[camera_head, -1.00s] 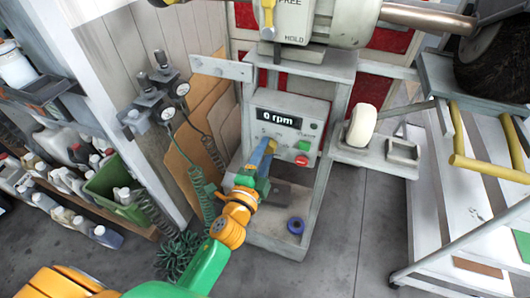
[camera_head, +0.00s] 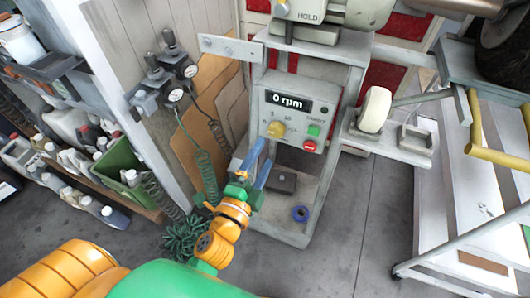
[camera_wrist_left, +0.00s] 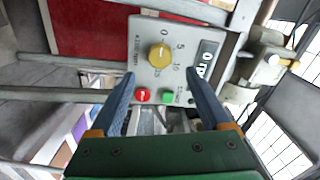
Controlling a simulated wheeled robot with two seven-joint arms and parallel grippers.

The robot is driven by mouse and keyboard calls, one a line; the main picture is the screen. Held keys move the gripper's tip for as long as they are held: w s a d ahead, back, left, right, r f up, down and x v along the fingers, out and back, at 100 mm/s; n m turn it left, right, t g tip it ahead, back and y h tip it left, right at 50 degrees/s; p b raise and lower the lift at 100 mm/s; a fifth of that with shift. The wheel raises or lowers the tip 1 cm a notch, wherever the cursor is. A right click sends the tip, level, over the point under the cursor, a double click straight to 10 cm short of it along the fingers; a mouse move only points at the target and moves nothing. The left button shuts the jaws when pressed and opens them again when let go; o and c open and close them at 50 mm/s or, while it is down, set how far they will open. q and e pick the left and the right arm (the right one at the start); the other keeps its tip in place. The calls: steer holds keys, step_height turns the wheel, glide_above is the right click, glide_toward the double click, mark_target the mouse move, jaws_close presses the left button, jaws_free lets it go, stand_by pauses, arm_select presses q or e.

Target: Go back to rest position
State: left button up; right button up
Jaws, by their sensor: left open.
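My left gripper (camera_head: 256,166) is open and empty in the head view, with its blue fingers apart, just in front of and below the grey control box. The left wrist view shows both fingers (camera_wrist_left: 166,100) spread with nothing between them. The control box (camera_head: 265,107) has a display reading 0 rpm (camera_head: 288,102), a yellow knob (camera_head: 276,129), a green button (camera_head: 313,131) and a red button (camera_head: 309,146). In the left wrist view the yellow knob (camera_wrist_left: 160,55) is in front of the fingers and apart from them. My right gripper is not in view.
A white buffing wheel (camera_head: 375,109) stands on the bracket to the right. Coiled hoses (camera_head: 186,236) hang at the left, by a green crate (camera_head: 120,162) and bottles. Grey floor (camera_head: 340,250) is open in front.

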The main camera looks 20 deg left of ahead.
arm_select(q)
steer(key=s+f+n+g+p, duration=0.2)
steer(key=s+f+n+g, duration=0.3)
steer(key=f, duration=0.9)
steer(key=s+f+n+g+p, duration=0.2)
steer(key=s+f+g, duration=0.4)
steer(key=f, duration=0.8)
steer(key=s+a+f+n+g, duration=0.1)
steer(key=s+f+n+g, duration=0.1)
steer(key=s, duration=0.4)
steer(key=s+a+f+n+g, duration=0.2)
steer(key=s+f, duration=0.1)
steer(key=s, duration=0.4)
steer(key=s+a+f+n+g+p, duration=0.1)
steer(key=s+a+f+n+g, duration=0.1)
steer(key=s, duration=0.5)
steer(key=shift+f+y, duration=0.3)
steer(key=shift+f, duration=0.55)
